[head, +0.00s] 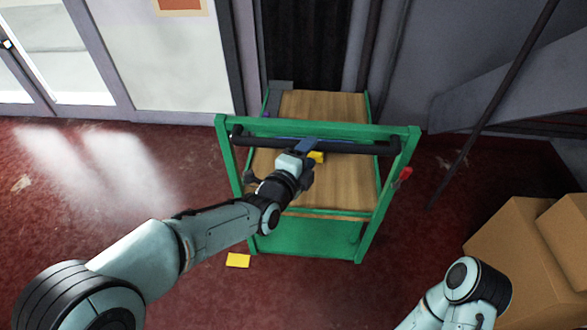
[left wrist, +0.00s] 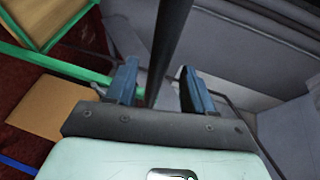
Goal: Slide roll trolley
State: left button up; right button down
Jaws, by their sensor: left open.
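The trolley has a green frame (head: 398,190), a wooden deck (head: 345,185) and a black handle bar (head: 360,147) across its near top. It stands upright on the red floor in the middle of the head view. My left gripper (head: 308,146) is at the handle bar, near its middle. In the left wrist view its two blue fingers (left wrist: 158,92) are apart, with the dark bar (left wrist: 170,40) running between them. I cannot tell whether either finger touches it. Of my right arm only links show at the lower right; its gripper is out of view.
Cardboard boxes (head: 515,245) stand at the lower right. A yellow piece (head: 237,260) lies on the floor left of the trolley. A red part (head: 405,173) sits on its right post. A dark curtain-like panel (head: 305,45) is behind it. Floor to the left is open.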

pick_arm(q)
jog(key=p+v, duration=0.1)
jog(key=v, duration=0.7)
jog(key=shift+s+a+p, duration=0.2)
jog(key=shift+s+p, duration=0.1)
jog(key=s+a+f+n+g+y+p, duration=0.1)
jog(key=s+a+f+n+g+p, duration=0.2)
jog(key=f, duration=0.6)
jog(key=s+a+f+n+g+y, duration=0.1)
jog(key=s+f+n+g+y, duration=0.1)
jog(key=f+n, duration=0.5)
jog(key=s+a+f+n+g+y+p, duration=0.1)
jog(key=s+a+f+g+p, duration=0.15)
jog(key=f, duration=0.85)
jog(key=s+f+n+g+p, duration=0.1)
jog(key=s+f+n+g, duration=0.3)
jog(key=s, duration=0.6)
jog(key=s+f+n+g+h+p, duration=0.1)
jog(key=s+f+n+g, duration=0.3)
jog(key=s+f+n, duration=0.4)
jog(key=s+n, duration=0.2)
jog(key=s, duration=0.1)
jog(key=shift+s+a+f+n, duration=0.2)
jog(key=shift+a+n, duration=0.1)
jog(key=shift+a, duration=0.05)
